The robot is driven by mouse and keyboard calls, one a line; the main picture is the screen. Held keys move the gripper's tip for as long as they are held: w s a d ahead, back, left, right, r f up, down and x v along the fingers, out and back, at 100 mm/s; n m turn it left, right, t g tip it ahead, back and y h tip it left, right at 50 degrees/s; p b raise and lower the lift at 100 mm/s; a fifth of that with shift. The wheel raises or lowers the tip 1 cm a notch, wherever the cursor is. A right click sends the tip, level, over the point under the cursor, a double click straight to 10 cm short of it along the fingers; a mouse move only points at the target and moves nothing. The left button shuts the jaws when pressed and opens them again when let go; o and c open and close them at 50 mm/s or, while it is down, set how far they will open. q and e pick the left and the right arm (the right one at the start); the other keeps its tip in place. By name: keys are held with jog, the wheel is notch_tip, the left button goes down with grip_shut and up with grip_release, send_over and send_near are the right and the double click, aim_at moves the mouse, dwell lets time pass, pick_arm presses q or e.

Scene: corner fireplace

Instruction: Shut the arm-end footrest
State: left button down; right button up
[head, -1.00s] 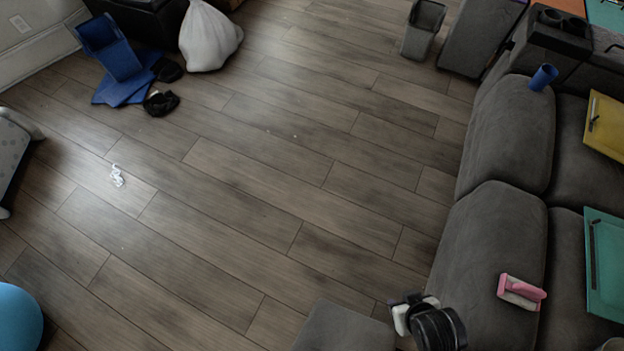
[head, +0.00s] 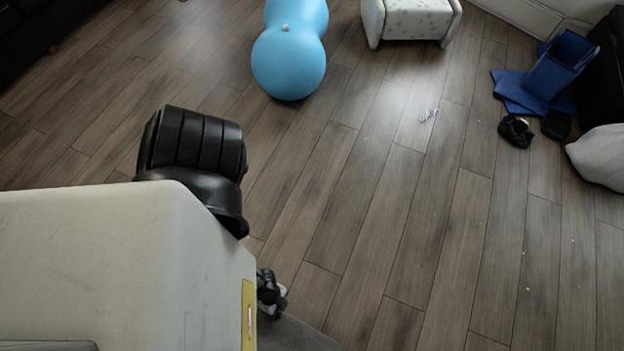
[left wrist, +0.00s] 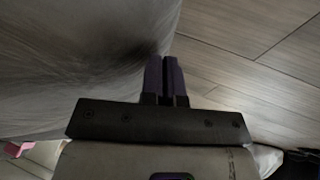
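The grey upholstered footrest (head: 298,336) shows only in part at the bottom edge of the head view, standing out over the floor. My own pale arm link covers the area to its left and hides the sofa. My left gripper (head: 270,292) is small and partly hidden behind that link, near the footrest's edge. In the left wrist view its two purple fingers (left wrist: 165,78) are side by side and shut, with nothing seen between them. They are beside a grey fabric surface (left wrist: 75,60); I cannot tell whether they touch it. My right gripper is not in view.
Wood floor (head: 390,230) is clear in the middle. A blue peanut ball (head: 289,62) and a pale patterned stool (head: 410,18) stand at the back. A blue bin (head: 560,65), black shoes (head: 516,131) and a white bag (head: 602,157) lie at the right.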

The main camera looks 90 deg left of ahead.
aim_at(280, 317)
pick_arm(q)
jog(key=b+x, duration=0.2)
jog(key=x, duration=0.1)
jog(key=b+x, duration=0.1)
jog(key=x, duration=0.1)
jog(key=shift+s+d+f, duration=0.15)
jog(key=shift+s+d, duration=0.1)
jog(key=shift+d, duration=0.2)
jog(key=shift+s+d+f+b, duration=0.4)
jog(key=shift+d+f+b, duration=0.05)
jog(key=shift+d, duration=0.2)
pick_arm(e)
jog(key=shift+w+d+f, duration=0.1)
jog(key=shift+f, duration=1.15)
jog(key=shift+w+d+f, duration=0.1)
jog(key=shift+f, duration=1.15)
